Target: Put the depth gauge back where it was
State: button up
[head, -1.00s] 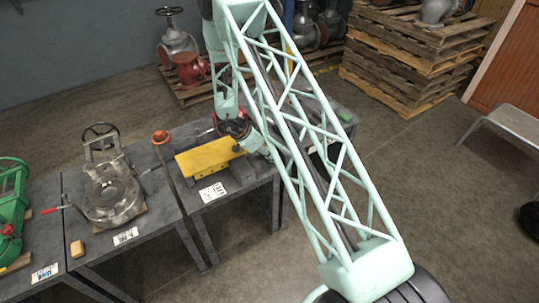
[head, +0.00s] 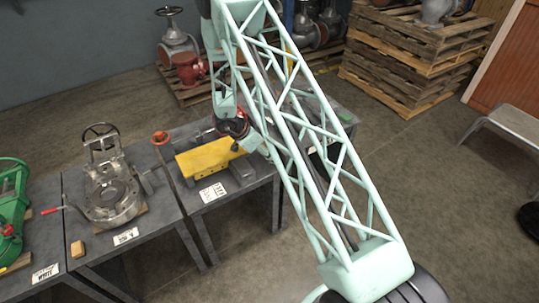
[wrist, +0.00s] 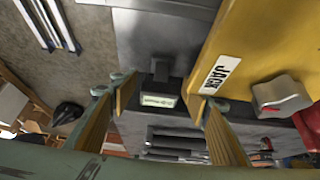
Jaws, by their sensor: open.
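In the wrist view my gripper (wrist: 163,95) is open, one finger on each side of a small dark device with a pale lit-looking display (wrist: 160,101). This looks like the depth gauge, but I cannot be sure. It lies between the fingers with a visible gap to each, against or over a grey surface. In the head view the end of my arm is over the bench by the yellow block (head: 208,158); the fingertips and the gauge cannot be made out there.
The yellow block bears a JACK label (wrist: 222,72) close to the right finger. A dark bench (head: 245,188) carries it. A metal valve body (head: 112,190) stands on the bench to the left, and a green machine (head: 12,205) beyond. Stacked pallets (head: 410,65) stand behind.

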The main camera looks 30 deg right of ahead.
jog(key=p+v, duration=0.3)
jog(key=v, duration=0.8)
jog(key=shift+r, duration=0.1)
dwell(0.5)
